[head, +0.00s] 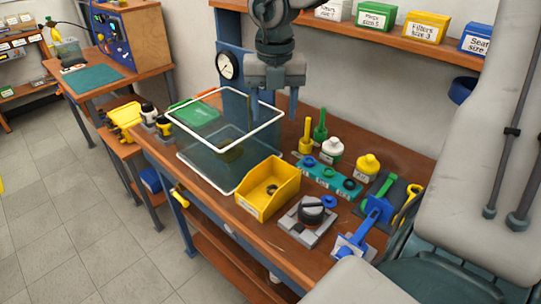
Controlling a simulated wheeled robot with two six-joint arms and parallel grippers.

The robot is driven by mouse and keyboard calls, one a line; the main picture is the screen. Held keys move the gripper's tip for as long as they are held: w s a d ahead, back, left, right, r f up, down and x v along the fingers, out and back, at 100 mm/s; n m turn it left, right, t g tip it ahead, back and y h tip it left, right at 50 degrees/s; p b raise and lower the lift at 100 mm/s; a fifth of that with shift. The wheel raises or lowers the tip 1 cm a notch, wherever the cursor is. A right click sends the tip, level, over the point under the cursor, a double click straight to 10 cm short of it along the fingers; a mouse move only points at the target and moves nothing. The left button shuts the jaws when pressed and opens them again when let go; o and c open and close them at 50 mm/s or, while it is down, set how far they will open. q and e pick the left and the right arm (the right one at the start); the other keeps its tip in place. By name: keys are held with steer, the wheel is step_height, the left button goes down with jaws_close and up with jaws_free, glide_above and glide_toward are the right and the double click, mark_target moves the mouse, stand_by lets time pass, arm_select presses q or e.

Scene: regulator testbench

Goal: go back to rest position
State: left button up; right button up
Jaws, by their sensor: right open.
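My right gripper (273,108) hangs from the top middle, fingers pointing down. Its two fingers are apart with nothing between them. It is in front of the back wall and, in the picture, over the rear of the workbench (395,155). One finger overlaps the back right of the white-rimmed clear box (207,165); I cannot tell how far apart they are in depth. My left gripper is not in view. Large grey links of my own body fill the right side and hide the bench's right end.
A yellow bin (258,207), a grey fixture with a black knob (311,212), a teal ring tray (330,176) and bottles crowd the bench. A shelf (390,38) with labelled bins runs behind the gripper. A gauge (227,66) is left of it. The floor at left is clear.

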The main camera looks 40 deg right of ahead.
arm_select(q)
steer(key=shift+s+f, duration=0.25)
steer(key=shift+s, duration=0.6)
arm_select(e)
steer(key=shift+r, duration=0.5)
